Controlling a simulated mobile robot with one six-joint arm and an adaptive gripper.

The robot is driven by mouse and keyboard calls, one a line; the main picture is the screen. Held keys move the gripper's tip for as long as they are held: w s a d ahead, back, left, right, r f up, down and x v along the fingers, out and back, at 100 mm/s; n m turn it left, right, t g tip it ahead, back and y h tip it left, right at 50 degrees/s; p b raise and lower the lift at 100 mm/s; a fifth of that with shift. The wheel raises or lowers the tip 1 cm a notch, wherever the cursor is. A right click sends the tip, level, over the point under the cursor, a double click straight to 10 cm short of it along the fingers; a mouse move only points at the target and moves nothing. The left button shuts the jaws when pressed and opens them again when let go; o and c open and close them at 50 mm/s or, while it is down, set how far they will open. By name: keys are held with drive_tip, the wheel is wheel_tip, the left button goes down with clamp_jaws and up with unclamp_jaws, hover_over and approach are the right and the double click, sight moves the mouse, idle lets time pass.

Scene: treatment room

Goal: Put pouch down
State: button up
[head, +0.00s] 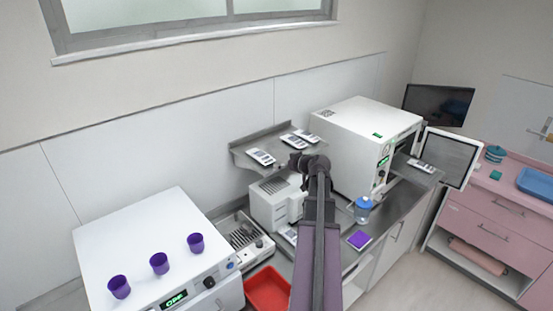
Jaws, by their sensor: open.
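Several pale pouches with dark markings are in view. On the grey wall shelf (240,152) lie a left pouch (260,157), a middle pouch (291,141) and a right pouch (307,136). Another pouch (289,235) lies low beside the small white device, partly hidden by my arm. One more pouch (422,166) lies by the open door of the white steriliser. My gripper (296,162) is at the shelf's front edge, just below the middle and right pouches. It is open, and I see nothing held in it. Its fingertips are small and dark here.
The white steriliser (360,135) stands right of my gripper, its door (450,157) open. The small white device (270,205) is below the shelf. A blue-capped bottle (363,209) and purple square (359,240) are on the counter. A red tray (268,292) and purple cups (159,263) are left.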

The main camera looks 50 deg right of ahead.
drive_tip(key=shift+p+v, duration=0.35)
drive_tip(key=shift+v, duration=1)
